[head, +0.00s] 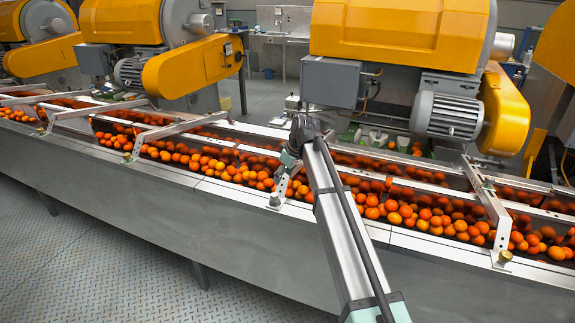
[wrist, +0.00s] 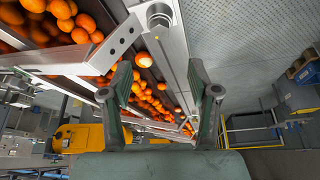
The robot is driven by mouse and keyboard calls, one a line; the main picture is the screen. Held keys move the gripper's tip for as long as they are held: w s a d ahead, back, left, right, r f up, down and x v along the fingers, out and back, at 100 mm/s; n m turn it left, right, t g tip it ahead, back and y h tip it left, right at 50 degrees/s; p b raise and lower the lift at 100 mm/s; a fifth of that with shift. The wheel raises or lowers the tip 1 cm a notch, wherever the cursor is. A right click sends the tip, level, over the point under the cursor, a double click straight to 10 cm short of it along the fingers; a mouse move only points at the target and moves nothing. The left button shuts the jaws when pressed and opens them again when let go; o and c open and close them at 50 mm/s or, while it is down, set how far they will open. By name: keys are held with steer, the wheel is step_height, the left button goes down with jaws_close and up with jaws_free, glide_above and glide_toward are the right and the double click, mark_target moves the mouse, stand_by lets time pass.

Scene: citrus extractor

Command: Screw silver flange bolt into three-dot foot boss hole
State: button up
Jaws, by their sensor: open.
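A silver hex-headed bolt (wrist: 158,16) shows at the top of the wrist view, at the rail's edge beside the end of a drilled bracket (wrist: 118,44). I cannot tell how deep it sits. A small yellow mark shows just below it; I cannot make out three dots. My gripper (wrist: 160,68) is open and empty, its two fingers apart, with the bolt beyond their tips. In the head view my gripper (head: 286,168) hangs over the front rail near the middle bracket's foot (head: 275,199). My arm and gripper partly hide that bracket.
A trough of oranges (head: 400,212) runs across the view, crossed by several metal brackets. The right bracket's foot carries a brass-coloured knob (head: 505,257). Yellow machines with a grey motor (head: 446,116) stand behind. The patterned floor (head: 90,255) in front is clear.

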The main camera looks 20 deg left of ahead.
mark_target(274, 194)
steer(key=p+x, duration=0.2)
steer(key=x, duration=0.9)
steer(key=shift+f+p, duration=0.25)
steer(key=shift+p, duration=0.05)
jaws_close()
steer(key=shift+m+h, duration=0.3)
steer(key=shift+m, duration=0.5)
steer(key=shift+t, duration=0.3)
steer(key=shift+m, duration=0.8)
steer(key=shift+o, duration=0.7)
jaws_free()
steer(key=shift+t, duration=0.3)
